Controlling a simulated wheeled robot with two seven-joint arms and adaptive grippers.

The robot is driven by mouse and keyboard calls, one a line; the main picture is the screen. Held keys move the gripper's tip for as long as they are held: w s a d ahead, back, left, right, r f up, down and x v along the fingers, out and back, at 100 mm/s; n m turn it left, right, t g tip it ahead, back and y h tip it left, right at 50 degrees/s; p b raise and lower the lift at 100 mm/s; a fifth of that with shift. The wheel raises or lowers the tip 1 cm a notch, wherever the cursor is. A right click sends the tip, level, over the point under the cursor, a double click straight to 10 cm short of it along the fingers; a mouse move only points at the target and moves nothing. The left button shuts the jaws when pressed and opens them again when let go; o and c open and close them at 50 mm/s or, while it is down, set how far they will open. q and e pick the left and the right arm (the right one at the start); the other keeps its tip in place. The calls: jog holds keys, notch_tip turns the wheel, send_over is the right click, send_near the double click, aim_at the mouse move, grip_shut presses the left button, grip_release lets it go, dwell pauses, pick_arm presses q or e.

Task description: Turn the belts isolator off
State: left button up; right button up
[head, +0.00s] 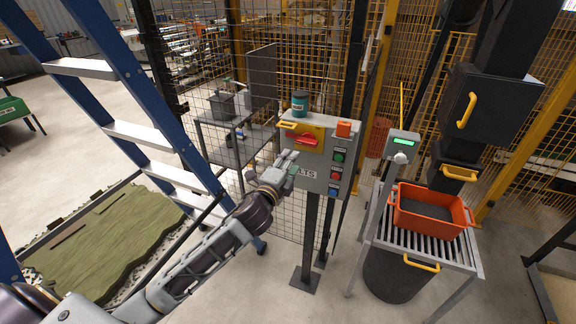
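The belts isolator is a red rotary handle (306,140) on a yellow plate (316,131), on the upper front of a grey control box (335,160) on a post. The handle lies nearly level, slightly tilted. A label ending in "LTS" (306,174) shows below it, partly hidden by my gripper. My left gripper (291,160) is at the lower left of the box, below and left of the handle, apart from the handle. Its fingers are small and overlap the box, so I cannot tell whether they are open or touching it. My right gripper is not in view.
Green and red buttons (337,157) line the box's right side. A blue ladder (125,90) stands left, mesh fencing (225,65) behind. An orange crate (430,222) sits on rollers at right.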

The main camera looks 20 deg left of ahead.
pick_arm(q)
jog(key=shift+s, duration=0.45)
dwell(0.5)
